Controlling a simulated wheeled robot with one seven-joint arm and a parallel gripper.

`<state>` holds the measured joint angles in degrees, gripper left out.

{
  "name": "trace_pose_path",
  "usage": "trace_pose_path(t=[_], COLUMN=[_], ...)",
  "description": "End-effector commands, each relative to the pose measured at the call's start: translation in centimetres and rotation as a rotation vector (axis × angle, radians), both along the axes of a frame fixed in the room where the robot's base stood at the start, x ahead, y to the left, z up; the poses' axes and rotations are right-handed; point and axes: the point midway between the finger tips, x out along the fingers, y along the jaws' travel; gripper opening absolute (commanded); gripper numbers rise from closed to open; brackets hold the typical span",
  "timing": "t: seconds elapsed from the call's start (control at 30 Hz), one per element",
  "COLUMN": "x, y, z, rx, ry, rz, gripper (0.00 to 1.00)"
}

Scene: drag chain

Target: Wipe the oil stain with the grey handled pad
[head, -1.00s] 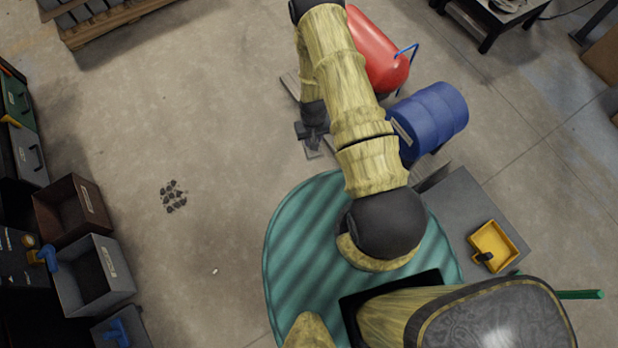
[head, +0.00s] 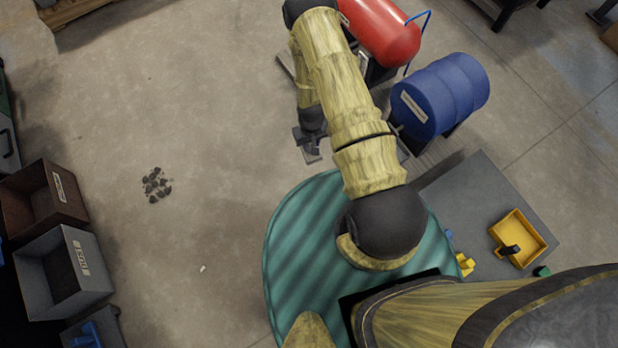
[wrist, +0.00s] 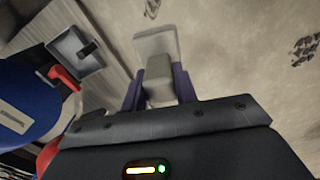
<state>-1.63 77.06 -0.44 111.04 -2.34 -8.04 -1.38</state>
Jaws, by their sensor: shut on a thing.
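The oil stain, a cluster of dark blotches (head: 157,185), lies on the bare concrete floor left of my arm in the head view. Dark blotches also show at the right edge of the wrist view (wrist: 305,48). My gripper (head: 309,140) points down at the floor, right of the stain and apart from it. In the wrist view my gripper (wrist: 158,92) is shut on the handle of the grey handled pad (wrist: 156,42). The pad shows partly below the gripper in the head view (head: 311,156). I cannot tell its height above the floor.
A blue drum (head: 440,95) and a red tank (head: 382,32) stand right of the arm. A brown bin (head: 40,205) and a grey bin (head: 62,270) stand at the left. A yellow tray (head: 517,240) lies on a grey mat at the right. Floor around the stain is mostly clear.

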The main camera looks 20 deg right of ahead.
Motion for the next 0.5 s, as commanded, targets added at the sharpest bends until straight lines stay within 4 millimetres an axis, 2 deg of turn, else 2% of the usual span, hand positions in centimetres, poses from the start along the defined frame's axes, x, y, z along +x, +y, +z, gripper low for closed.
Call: trace_pose_path(t=[0.03, 0.5], x=[-0.1, -0.6], y=[0.0, 0.4], z=[-2.3, -12.8], rx=[0.0, 0.0], ry=[0.001, -0.001], rz=[0.005, 0.053], gripper=[0.0, 0.0])
